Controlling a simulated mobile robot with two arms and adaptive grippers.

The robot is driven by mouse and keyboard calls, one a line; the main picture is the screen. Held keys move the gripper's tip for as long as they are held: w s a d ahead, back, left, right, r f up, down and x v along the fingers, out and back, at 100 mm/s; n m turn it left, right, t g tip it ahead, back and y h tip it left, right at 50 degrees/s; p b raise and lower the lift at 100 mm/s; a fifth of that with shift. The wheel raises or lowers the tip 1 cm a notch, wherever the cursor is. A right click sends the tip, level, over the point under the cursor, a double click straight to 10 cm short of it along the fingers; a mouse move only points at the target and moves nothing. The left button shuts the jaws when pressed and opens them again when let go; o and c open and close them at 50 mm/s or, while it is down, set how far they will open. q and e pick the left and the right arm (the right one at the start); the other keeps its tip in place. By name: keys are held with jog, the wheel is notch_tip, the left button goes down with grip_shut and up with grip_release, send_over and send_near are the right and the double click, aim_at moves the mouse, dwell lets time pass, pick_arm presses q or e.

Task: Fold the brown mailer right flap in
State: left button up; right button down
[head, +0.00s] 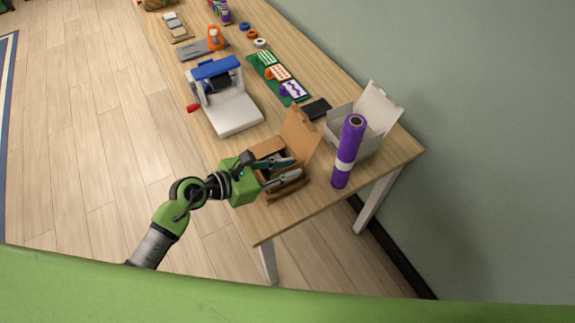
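The brown mailer (301,135) is a small cardboard box near the front end of the table, with its lid raised at the back. My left gripper (296,168) reaches in from the left over the open mailer. Its two dark fingers are spread apart, with nothing visible between them. The fingers cover much of the box's inside and side flaps, so I cannot tell how the right flap stands or whether a finger touches it. A brown cardboard edge shows just below the lower finger. My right gripper is not in view.
A purple roll (345,165) stands right of the mailer, in front of an open white box (375,107). A white and blue press (232,108) stands behind and left. A black flat item (316,108) and a green mat (263,73) with patterned cards lie farther back. The front table corner is clear.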

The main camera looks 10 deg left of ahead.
pick_arm(q)
jog(key=shift+w+d, duration=0.1)
jog(key=shift+d, duration=0.05)
jog(key=shift+c, duration=0.3)
grip_shut()
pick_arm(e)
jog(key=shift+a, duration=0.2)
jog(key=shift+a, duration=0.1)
